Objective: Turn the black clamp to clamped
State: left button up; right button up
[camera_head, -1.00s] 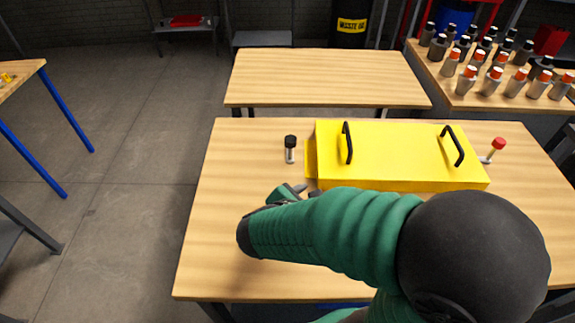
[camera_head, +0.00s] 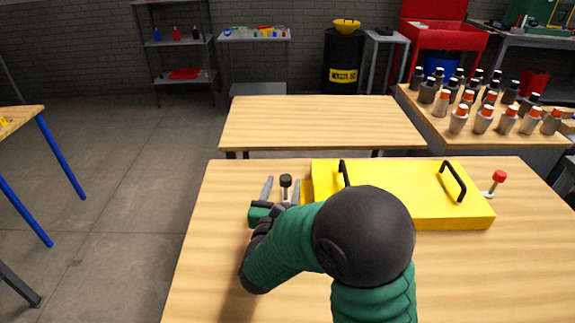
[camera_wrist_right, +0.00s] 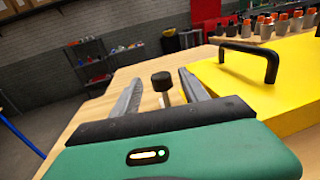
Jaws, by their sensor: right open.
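The black clamp (camera_head: 286,183) stands upright on the table at the left end of the yellow box (camera_head: 400,190). Its black knob shows in the right wrist view (camera_wrist_right: 161,82). My right gripper (camera_head: 281,190) is open, with one grey finger on each side of the clamp. In the right wrist view the knob is between the two fingers, and I see no finger pressing on it. The lower part of the clamp is partly hidden by the gripper. The red-topped clamp (camera_head: 498,178) stands at the box's right end. My left gripper is not in view.
The wooden table (camera_head: 215,220) is clear to the left of the clamp. Two black handles stand up from the yellow box's lid. An empty table (camera_head: 320,122) is behind. Several bottles (camera_head: 483,120) stand on another table at the back right.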

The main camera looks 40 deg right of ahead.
aim_at(286, 175)
jog(key=x, duration=0.6)
jog(key=shift+w+d, duration=0.1)
jog(key=shift+d, duration=0.1)
grip_shut()
